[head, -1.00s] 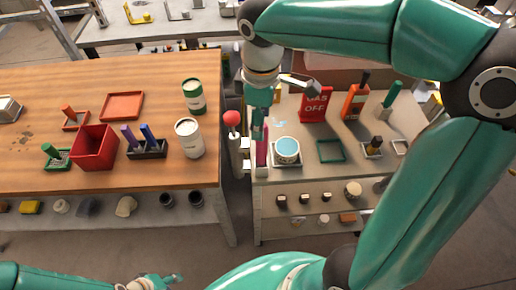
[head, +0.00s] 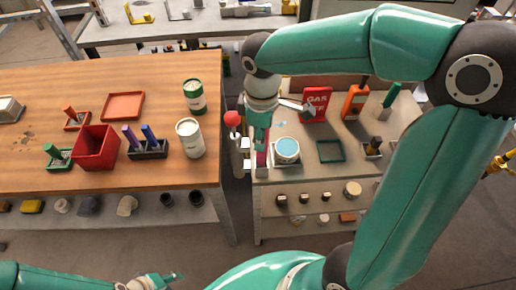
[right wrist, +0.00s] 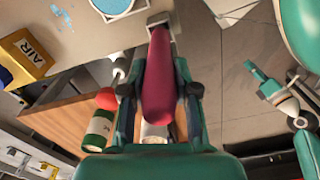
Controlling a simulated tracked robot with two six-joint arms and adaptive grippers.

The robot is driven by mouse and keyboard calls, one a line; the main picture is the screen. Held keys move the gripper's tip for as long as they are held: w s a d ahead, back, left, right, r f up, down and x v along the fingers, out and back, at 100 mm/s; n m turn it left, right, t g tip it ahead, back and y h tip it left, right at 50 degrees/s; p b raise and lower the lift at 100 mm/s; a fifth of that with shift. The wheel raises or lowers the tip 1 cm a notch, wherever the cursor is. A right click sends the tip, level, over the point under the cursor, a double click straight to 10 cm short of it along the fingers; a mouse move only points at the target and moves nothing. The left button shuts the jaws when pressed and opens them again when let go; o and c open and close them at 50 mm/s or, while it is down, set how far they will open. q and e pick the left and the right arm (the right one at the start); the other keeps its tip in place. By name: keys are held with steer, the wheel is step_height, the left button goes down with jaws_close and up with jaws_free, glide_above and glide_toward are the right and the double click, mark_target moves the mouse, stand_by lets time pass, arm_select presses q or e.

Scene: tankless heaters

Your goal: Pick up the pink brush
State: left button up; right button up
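The pink brush shows its dark pink handle (right wrist: 158,80) in the right wrist view. In the head view the brush (head: 262,159) stands at the front left corner of the right-hand bench, at a pale holder (head: 262,172); its lower end is hidden. My right gripper (head: 262,143) is just above and around the handle. In the right wrist view its two fingers (right wrist: 160,90) are apart on either side of the handle, with gaps showing. My left gripper (head: 165,281) is low at the bottom left, away from the benches; its opening is unclear.
A blue-topped round pot (head: 286,150) stands just right of the brush. A red ball-topped thing (head: 232,119) is close on the left, by the wooden table (head: 60,92). A red GAS OFF sign (head: 316,103) and a green square frame (head: 330,151) are on the bench.

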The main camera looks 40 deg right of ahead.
jaws_close()
steer(key=shift+r, duration=0.15)
